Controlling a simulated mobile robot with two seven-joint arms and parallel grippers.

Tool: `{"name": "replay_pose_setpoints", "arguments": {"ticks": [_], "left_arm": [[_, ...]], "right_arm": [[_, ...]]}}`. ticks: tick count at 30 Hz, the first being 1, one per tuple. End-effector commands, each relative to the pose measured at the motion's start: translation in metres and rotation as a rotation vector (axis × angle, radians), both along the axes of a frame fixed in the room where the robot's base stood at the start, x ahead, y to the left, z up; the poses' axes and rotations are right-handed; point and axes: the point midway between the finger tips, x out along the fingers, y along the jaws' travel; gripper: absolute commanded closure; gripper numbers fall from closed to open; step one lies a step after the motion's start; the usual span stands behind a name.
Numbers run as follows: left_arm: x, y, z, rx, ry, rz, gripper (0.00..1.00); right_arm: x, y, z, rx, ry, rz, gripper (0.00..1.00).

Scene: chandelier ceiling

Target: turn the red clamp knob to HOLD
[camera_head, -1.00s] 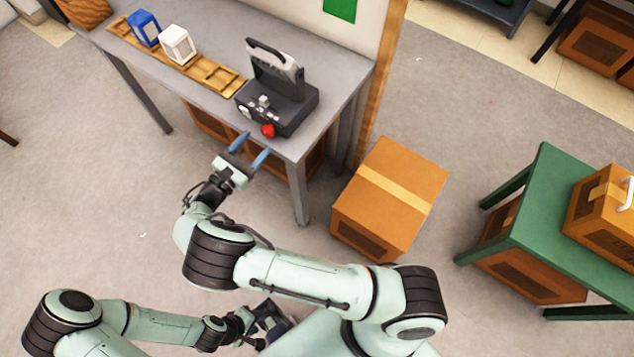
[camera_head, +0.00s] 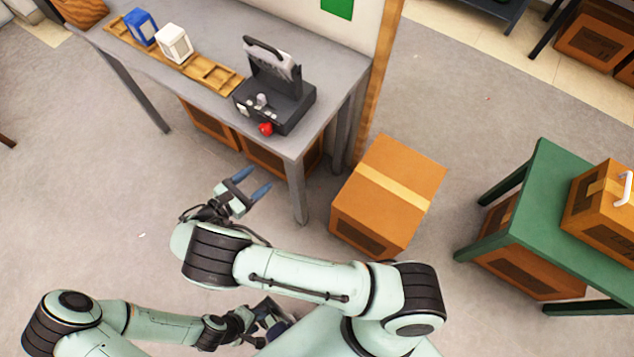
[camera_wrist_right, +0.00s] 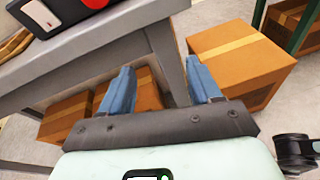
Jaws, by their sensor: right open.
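The red clamp knob (camera_head: 266,129) is on the front face of a dark grey device (camera_head: 290,108) near the front edge of the grey table. In the right wrist view the red knob (camera_wrist_right: 96,3) is cut off by the top edge. Its pointer and any HOLD mark are too small to read. My right gripper (camera_head: 250,182) is open and empty, in front of the table and apart from the knob. Its blue fingers (camera_wrist_right: 163,88) show spread apart in the wrist view. My left gripper (camera_head: 272,318) is low beside my body, and its fingers are unclear.
A wooden rack (camera_head: 213,75) with a blue block (camera_head: 141,27) and a white block (camera_head: 173,44) lies on the table (camera_head: 320,50). A cardboard box (camera_head: 388,190) stands on the floor right of the table leg. A green table (camera_head: 560,190) is further right.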

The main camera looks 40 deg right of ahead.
Motion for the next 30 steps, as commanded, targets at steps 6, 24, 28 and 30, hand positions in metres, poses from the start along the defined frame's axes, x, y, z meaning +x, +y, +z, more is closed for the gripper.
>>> {"name": "replay_pose_setpoints", "arguments": {"ticks": [6, 24, 28, 30], "left_arm": [[0.001, 0.000, 0.003, 0.000, -0.001, 0.000, 0.62], [0.004, 0.000, 0.013, 0.000, -0.004, 0.000, 0.62], [0.005, 0.000, 0.015, 0.000, -0.006, 0.000, 0.62], [0.005, 0.000, 0.017, 0.000, -0.007, 0.000, 0.62]], "right_arm": [[-0.017, -0.024, -0.032, 0.102, 0.059, -0.074, 0.37], [-0.094, -0.069, -0.116, 0.436, 0.164, -0.354, 0.37], [-0.115, -0.072, -0.132, 0.516, 0.172, -0.433, 0.37], [-0.126, -0.074, -0.139, 0.557, 0.173, -0.477, 0.37]]}}
